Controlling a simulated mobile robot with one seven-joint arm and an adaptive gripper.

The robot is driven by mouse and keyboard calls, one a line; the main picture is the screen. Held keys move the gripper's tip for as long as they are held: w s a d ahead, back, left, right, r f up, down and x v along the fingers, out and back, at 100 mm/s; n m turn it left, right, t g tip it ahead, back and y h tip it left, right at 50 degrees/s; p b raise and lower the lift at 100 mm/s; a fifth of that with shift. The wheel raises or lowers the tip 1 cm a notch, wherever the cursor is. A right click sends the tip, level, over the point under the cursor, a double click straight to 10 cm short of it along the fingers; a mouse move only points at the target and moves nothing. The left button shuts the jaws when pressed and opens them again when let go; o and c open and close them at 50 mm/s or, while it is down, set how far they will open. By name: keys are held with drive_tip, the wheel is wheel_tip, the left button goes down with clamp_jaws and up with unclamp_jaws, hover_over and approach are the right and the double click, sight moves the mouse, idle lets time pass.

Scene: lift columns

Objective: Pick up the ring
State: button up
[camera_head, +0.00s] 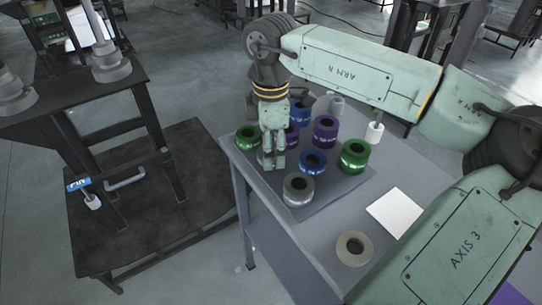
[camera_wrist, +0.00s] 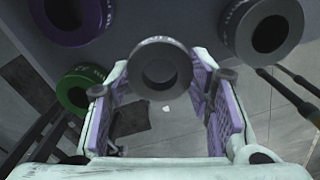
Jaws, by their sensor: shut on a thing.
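My gripper (camera_head: 273,158) points down over the left part of the dark mat on the table. It is shut on a grey ring, which shows between the two purple-padded fingers in the wrist view (camera_wrist: 160,67). In the head view the fingers mostly hide this ring (camera_head: 263,160). I cannot tell whether it touches the mat. A second grey ring (camera_head: 298,189) stands at the mat's front corner, apart from the gripper; it also shows at upper right in the wrist view (camera_wrist: 238,30).
Close around are green rings (camera_head: 248,138) (camera_head: 354,155), blue rings (camera_head: 313,163) (camera_head: 299,112) and purple rings (camera_head: 325,130) (camera_head: 291,136). A grey-beige roll (camera_head: 354,248) and a white sheet (camera_head: 396,211) lie nearer on the table (camera_head: 330,215). A dark bench (camera_head: 140,210) stands left.

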wheel_tip(320, 180, up, 15)
drive_tip(key=b, duration=0.1)
drive_tip(key=shift+r+b, duration=0.15)
drive_tip(key=shift+b, duration=0.15)
idle(0.4)
